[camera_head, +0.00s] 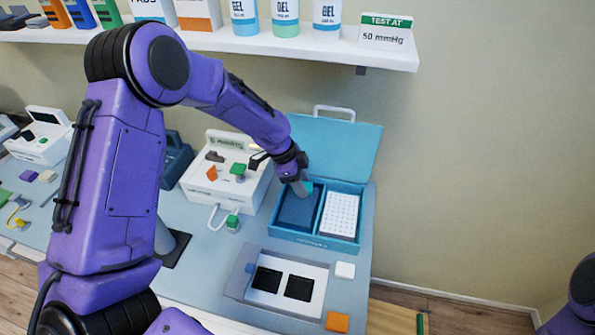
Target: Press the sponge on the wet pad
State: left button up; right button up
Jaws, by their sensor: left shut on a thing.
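A teal case (315,245) stands open on the bench, its lid tilted up behind. Its left compartment holds a dark blue pad (296,213), which looks like the wet pad. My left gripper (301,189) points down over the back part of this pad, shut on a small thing. A bit of teal shows at the fingertips and may be the sponge; the fingers hide most of it. I cannot tell whether it touches the pad. My right gripper is out of view; only part of my right arm shows at the lower right.
A white perforated tray (339,215) fills the case's right compartment. In front lie a tray with two black squares (299,288), a white block (345,270) and an orange block (337,321). A white device (227,180) stands left. A shelf (330,48) hangs above.

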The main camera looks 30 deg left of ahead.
aim_at(300, 204)
pick_arm(q)
jog(key=shift+w+a+m+g, duration=0.15)
jog(key=shift+a+m+g, duration=0.15)
jog(key=shift+a+m, duration=0.4)
jog(key=shift+f, duration=0.25)
notch_tip(300, 204, down, 6)
jog(key=b, duration=0.4)
jog(key=shift+r+b, duration=0.15)
jog(key=shift+b, duration=0.2)
jog(key=shift+r, duration=0.1)
jog(key=shift+f+b, duration=0.7)
jog(key=shift+f, duration=0.4)
dwell(0.9)
notch_tip(300, 204, up, 7)
jog(key=p, duration=0.5)
jog(key=shift+r+p, duration=0.1)
jog(key=shift+p, duration=0.3)
